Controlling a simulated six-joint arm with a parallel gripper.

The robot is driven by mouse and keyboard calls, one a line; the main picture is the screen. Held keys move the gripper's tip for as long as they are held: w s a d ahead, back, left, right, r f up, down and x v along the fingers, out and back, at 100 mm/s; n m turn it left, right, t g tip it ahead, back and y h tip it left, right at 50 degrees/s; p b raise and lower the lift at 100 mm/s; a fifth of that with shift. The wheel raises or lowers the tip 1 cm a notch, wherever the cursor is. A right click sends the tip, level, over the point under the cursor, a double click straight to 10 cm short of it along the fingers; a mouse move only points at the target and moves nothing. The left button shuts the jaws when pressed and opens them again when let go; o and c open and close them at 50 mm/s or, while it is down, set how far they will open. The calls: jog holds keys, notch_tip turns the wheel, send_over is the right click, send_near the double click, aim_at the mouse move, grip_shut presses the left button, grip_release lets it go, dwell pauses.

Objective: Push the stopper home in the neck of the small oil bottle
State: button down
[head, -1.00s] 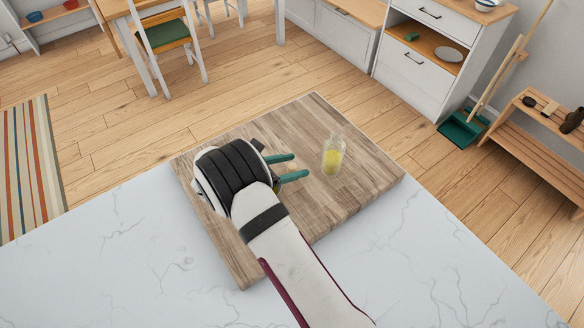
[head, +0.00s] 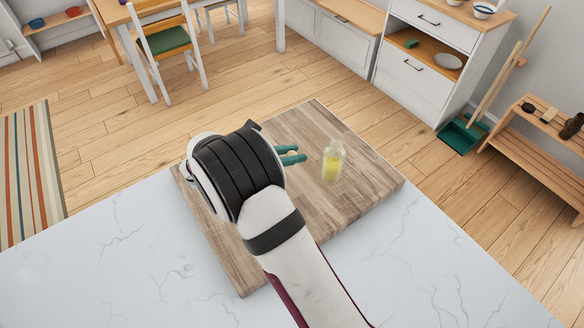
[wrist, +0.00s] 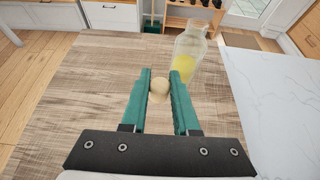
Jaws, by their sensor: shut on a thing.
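The small oil bottle (head: 333,162) is clear glass with yellow oil in its lower part. It stands upright on the wooden board, to the right of my gripper (head: 299,154). In the wrist view the bottle (wrist: 187,62) shows just beyond the right fingertip, and its neck looks open. My gripper (wrist: 161,76) has green fingers and is shut on the stopper (wrist: 158,87), a pale tan, rounded piece between the fingers. The stopper is hidden in the head view. I cannot tell how high it is above the board.
The wooden board (head: 235,262) lies on a white marbled counter (head: 420,265). The board is otherwise clear around the bottle. Beyond the counter are a wooden floor, a white cabinet (head: 425,60), a chair (head: 168,45) and a low wooden bench (head: 540,150).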

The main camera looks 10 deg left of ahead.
jog(key=w+d+r+m+g+h, duration=0.1)
jog(key=w+d+r, duration=0.2)
jog(key=d+r, duration=0.6)
notch_tip(320, 180, up, 4)
jog(key=shift+d+r+m, duration=0.1)
jog(key=shift+d+m, duration=0.2)
jog(key=shift+d, duration=0.1)
jog(key=shift+f, duration=2.9)
jog(key=shift+f, duration=1.1)
jog(key=c, duration=0.6)
grip_release()
